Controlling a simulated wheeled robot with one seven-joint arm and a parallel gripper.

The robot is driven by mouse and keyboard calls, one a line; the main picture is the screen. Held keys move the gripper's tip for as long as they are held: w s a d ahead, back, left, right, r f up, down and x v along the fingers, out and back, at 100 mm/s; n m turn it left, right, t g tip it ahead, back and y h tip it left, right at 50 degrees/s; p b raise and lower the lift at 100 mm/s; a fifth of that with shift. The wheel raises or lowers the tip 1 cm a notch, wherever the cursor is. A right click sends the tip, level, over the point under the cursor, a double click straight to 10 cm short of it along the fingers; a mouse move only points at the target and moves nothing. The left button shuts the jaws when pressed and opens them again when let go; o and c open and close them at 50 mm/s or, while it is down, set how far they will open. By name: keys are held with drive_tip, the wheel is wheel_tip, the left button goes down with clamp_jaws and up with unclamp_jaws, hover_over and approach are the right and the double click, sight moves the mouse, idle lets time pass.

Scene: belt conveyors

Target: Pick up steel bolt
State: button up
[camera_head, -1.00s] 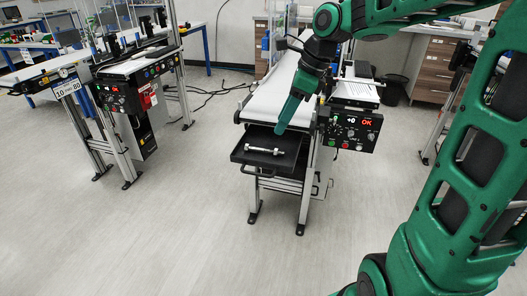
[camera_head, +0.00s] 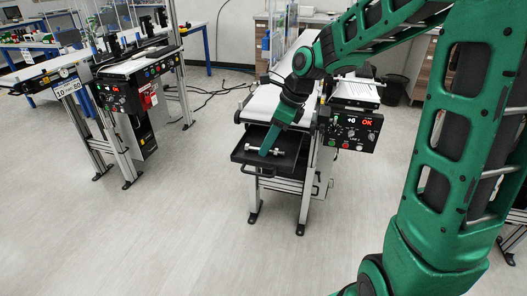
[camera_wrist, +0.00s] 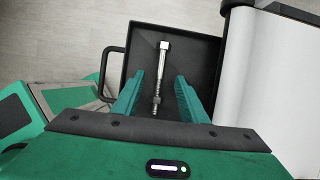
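The steel bolt (camera_head: 278,152) lies in a black tray (camera_head: 242,157) at the near end of the middle conveyor. In the wrist view the bolt (camera_wrist: 161,66) lies lengthwise, its square head away from me and its near end between my fingers. My gripper (camera_head: 265,153) is low over the tray and covers part of the bolt in the head view. In the wrist view my gripper (camera_wrist: 157,92) is open, one green finger on each side of the bolt with a gap to each. I cannot tell the exact height of the fingertips above the tray.
The white conveyor belt (camera_wrist: 262,75) runs right of the tray in the wrist view. A control box (camera_head: 350,129) is mounted at the conveyor's right side. The tray has a handle (camera_wrist: 108,68). Another conveyor (camera_head: 140,62) stands at the left, with clear floor between.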

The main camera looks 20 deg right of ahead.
drive_tip(key=shift+w+a+f, duration=0.15)
drive_tip(key=shift+f, duration=0.35)
clamp_jaws()
drive_tip(key=shift+r, duration=0.15)
